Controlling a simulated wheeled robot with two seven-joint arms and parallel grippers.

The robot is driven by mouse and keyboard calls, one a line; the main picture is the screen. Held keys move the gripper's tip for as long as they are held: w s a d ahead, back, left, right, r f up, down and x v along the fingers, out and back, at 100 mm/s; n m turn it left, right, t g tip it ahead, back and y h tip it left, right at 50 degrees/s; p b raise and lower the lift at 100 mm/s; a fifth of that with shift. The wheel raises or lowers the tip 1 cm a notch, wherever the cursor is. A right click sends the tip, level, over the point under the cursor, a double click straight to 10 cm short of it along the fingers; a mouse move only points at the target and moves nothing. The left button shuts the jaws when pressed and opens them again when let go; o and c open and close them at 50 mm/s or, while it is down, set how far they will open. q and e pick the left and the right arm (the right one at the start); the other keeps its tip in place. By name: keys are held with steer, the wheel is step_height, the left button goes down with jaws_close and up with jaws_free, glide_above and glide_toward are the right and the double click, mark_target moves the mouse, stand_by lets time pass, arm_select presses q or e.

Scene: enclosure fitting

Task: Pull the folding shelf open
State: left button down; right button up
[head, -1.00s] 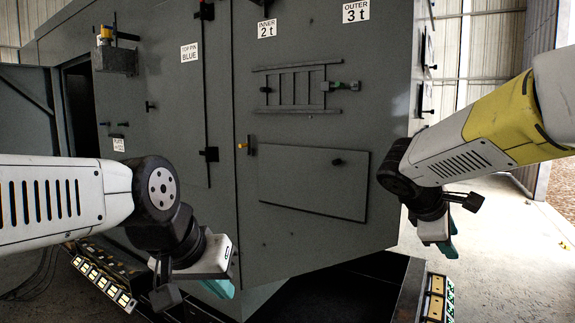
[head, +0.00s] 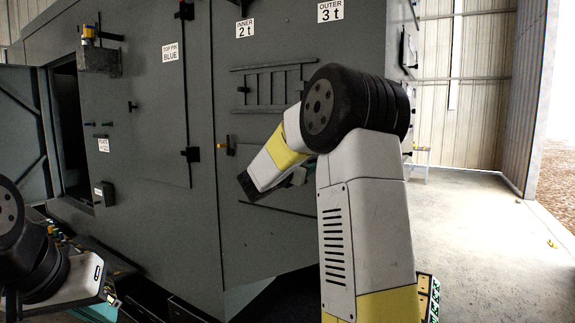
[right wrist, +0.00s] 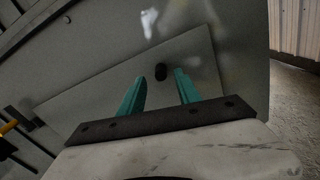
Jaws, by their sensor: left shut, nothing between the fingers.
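The folding shelf (head: 300,203) is a flat grey panel lying against the cabinet wall, folded up. In the head view my right arm covers most of it. In the right wrist view the shelf (right wrist: 105,105) shows as a tilted panel with a small black knob (right wrist: 160,71). My right gripper (right wrist: 161,77) is open, its teal fingers pointing at the panel. The knob appears between the fingertips or just beyond them; contact cannot be told. My left gripper (head: 106,311) is shut and empty at the lower left, away from the shelf.
A ladder-like rack (head: 272,88) is on the wall above the shelf. A yellow-tipped latch (head: 228,146) sticks out left of it. An open doorway (head: 70,130) is at the left.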

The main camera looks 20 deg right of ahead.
steer(key=shift+x, duration=1.5)
steer(key=shift+s, duration=0.1)
jaws_close()
